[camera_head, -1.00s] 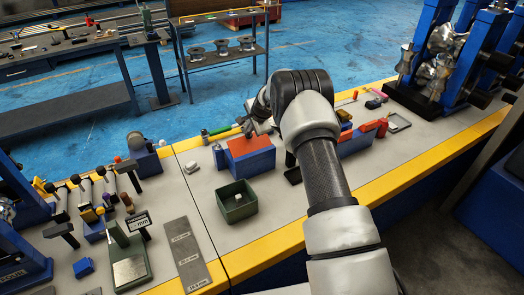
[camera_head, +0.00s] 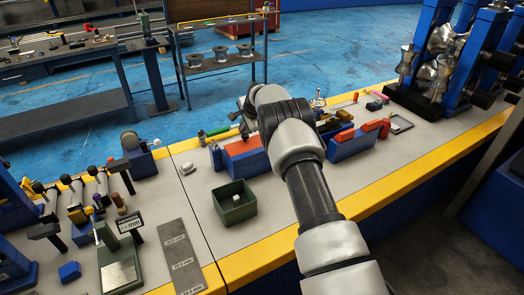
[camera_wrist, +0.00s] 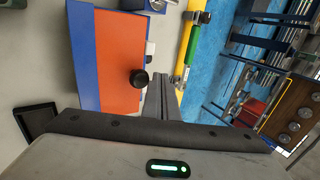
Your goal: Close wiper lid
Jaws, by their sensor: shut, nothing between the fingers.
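A blue box with an orange-red top panel (camera_head: 243,146) stands on the bench, partly covered by my arm in the head view; I take the panel to be the wiper lid. In the wrist view the orange panel (camera_wrist: 118,62) fills the upper left, bordered by blue. A black round knob (camera_wrist: 139,79) sits at its right edge. My gripper (camera_wrist: 165,82) is shut and empty, its fingers just right of the knob; I cannot tell whether they touch it. The lid's tilt is unclear. The fingertips are hidden in the head view.
A green open bin (camera_head: 235,203) holding a small white piece stands in front of the box. Another blue block with red pieces (camera_head: 350,142) stands to the right. Bare bench lies around the bin.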

